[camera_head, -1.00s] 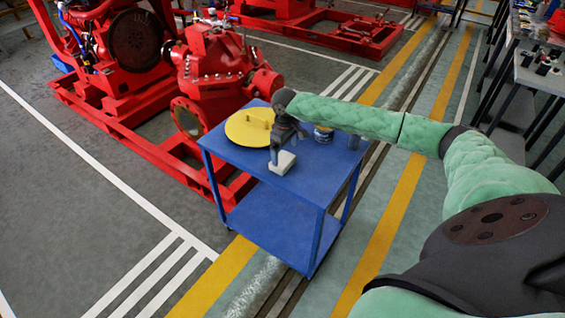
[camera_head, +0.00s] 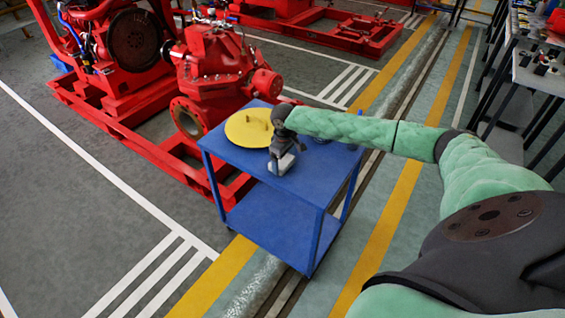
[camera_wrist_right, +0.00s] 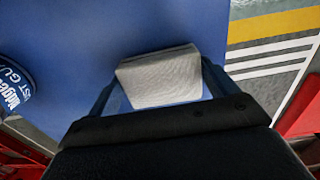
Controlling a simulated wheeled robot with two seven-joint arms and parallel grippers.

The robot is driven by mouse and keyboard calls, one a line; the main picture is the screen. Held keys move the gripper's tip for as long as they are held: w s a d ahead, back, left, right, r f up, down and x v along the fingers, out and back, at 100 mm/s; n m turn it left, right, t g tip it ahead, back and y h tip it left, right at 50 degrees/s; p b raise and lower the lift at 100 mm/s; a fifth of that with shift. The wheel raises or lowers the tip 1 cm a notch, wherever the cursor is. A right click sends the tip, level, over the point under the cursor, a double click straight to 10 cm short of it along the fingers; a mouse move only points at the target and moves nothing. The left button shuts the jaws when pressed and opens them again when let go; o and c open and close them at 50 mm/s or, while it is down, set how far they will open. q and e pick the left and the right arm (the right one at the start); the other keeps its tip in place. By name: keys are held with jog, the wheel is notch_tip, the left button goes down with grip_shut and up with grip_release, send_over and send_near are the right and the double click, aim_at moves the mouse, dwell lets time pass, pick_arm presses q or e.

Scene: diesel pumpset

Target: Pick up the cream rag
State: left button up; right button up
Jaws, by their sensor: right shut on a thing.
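The cream rag (camera_head: 284,164) is a small pale block-like bundle at the front part of the blue cart's top (camera_head: 312,185). My right gripper (camera_head: 281,160) comes down on it from above and is shut on it. In the right wrist view the rag (camera_wrist_right: 160,78) sits between the two fingers of the right gripper (camera_wrist_right: 160,88), with the blue surface behind it. I cannot tell whether the rag is touching the cart top or slightly above it. My left gripper is not in view.
A yellow disc with a handle (camera_head: 246,128) lies on the cart behind the rag. A blue labelled can (camera_wrist_right: 14,88) stands on the cart, partly hidden by my arm in the head view. A red pump (camera_head: 213,75) stands behind the cart. The cart's front top is clear.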

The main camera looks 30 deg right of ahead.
aim_at(285, 162)
jog(key=shift+r, duration=0.1)
jog(key=r, duration=0.1)
jog(key=r+b, duration=0.1)
jog(key=r, duration=0.2)
jog(key=shift+s+d+r, duration=0.1)
jog(key=shift+s, duration=0.25)
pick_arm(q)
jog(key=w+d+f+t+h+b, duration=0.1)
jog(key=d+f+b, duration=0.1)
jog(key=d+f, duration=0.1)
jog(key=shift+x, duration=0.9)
pick_arm(e)
jog(key=s+d+r, duration=0.2)
jog(key=s+r, duration=0.4)
jog(key=s, duration=0.4)
jog(key=shift+s+r, duration=0.35)
jog(key=shift+s, duration=0.05)
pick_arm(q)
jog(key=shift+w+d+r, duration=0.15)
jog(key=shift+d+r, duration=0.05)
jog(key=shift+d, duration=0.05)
